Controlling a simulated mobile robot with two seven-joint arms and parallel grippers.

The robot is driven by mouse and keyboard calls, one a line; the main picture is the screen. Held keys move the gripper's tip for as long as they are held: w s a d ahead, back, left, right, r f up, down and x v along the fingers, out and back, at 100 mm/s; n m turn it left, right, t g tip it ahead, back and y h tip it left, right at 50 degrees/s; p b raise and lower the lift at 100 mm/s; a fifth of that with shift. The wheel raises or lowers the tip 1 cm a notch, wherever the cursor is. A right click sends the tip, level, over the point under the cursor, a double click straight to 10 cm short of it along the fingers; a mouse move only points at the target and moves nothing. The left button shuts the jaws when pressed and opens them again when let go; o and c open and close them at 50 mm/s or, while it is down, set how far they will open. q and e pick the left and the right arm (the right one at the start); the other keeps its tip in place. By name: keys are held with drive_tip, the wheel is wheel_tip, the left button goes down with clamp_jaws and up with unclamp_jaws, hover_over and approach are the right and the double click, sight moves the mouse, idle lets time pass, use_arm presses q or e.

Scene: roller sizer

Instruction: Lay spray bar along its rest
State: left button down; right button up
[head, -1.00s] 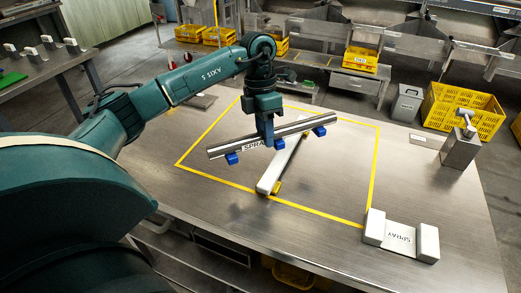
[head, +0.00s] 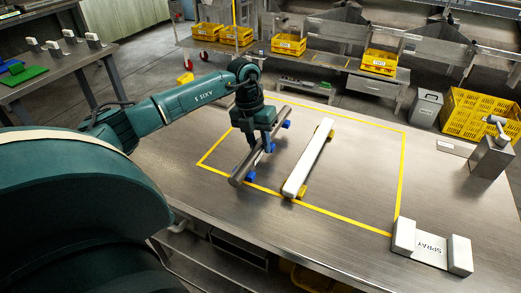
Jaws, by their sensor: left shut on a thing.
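The spray bar (head: 246,167) is a grey metal tube with blue nozzles. My left gripper (head: 267,146) is shut on it near its middle, from above. The bar runs from lower left to upper right, nearly side by side with a long white bar on yellow feet (head: 308,162), which lies to its right. I cannot tell how far the spray bar is above the table. A rest marked SPRAY (head: 432,246), with a white block at each end, stands empty at the front right. My right gripper is not in view.
A yellow line (head: 350,219) frames part of the metal table (head: 300,240). A metal block with a handle (head: 492,155) stands at the right edge. The table between white bar and rest is clear.

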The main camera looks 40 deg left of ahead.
use_arm(q)
wheel_tip(320, 180, down, 3)
drive_tip(key=shift+r, duration=0.2)
drive_tip(key=shift+f, duration=0.15)
drive_tip(key=shift+f, duration=0.1)
drive_tip(key=c, duration=1.6)
unclamp_jaws()
drive_tip(key=shift+f, duration=0.15)
drive_tip(key=o, duration=0.5)
